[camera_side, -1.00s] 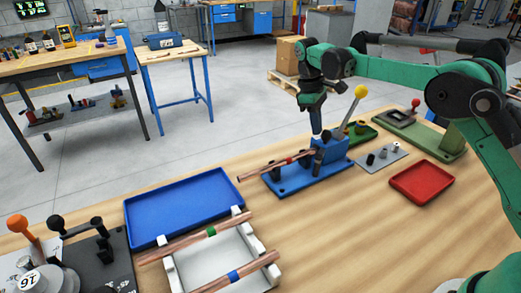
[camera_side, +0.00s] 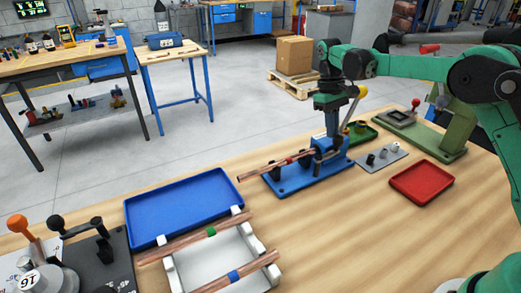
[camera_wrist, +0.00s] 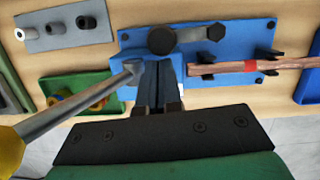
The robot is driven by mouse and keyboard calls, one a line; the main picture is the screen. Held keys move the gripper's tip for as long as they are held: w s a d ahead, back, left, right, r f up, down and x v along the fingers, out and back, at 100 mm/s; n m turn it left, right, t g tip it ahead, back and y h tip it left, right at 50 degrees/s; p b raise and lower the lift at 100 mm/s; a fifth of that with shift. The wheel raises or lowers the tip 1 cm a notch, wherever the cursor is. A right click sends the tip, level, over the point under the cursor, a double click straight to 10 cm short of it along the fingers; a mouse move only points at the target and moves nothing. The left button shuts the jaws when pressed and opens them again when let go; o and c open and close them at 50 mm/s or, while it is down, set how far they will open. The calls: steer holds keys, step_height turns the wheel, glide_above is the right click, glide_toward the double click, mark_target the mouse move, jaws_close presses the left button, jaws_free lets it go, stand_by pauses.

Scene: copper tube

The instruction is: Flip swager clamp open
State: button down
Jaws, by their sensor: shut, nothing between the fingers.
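The blue swager (camera_side: 285,180) stands on the table; it also shows in the wrist view (camera_wrist: 235,75). Its lever has a yellow ball (camera_side: 362,90) and runs up beside my gripper; in the wrist view the lever's grey rod (camera_wrist: 80,105) slants at the left. A grey clamp arm with a dark round end (camera_wrist: 162,40) lies across the swager's block. A copper tube with a red band (camera_wrist: 285,64) rests on the swager, right of the block. My gripper (camera_side: 332,142) points down at the block, fingers together and empty. Whether the fingertips touch the block or clamp is unclear.
A grey plate with small fittings (camera_side: 380,157), a green tray (camera_side: 368,134) and a red tray (camera_side: 422,182) lie to the right. A blue tray (camera_side: 180,205) and a white rack (camera_side: 215,265) with two copper tubes are left. Bare table lies in front.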

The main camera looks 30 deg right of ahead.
steer(key=shift+r, duration=0.1)
stand_by(0.4)
steer(key=v, duration=0.4)
steer(key=shift+w+r, duration=0.1)
steer(key=shift+r, duration=0.1)
steer(key=shift+w+r, duration=0.1)
steer(key=shift+r, duration=0.4)
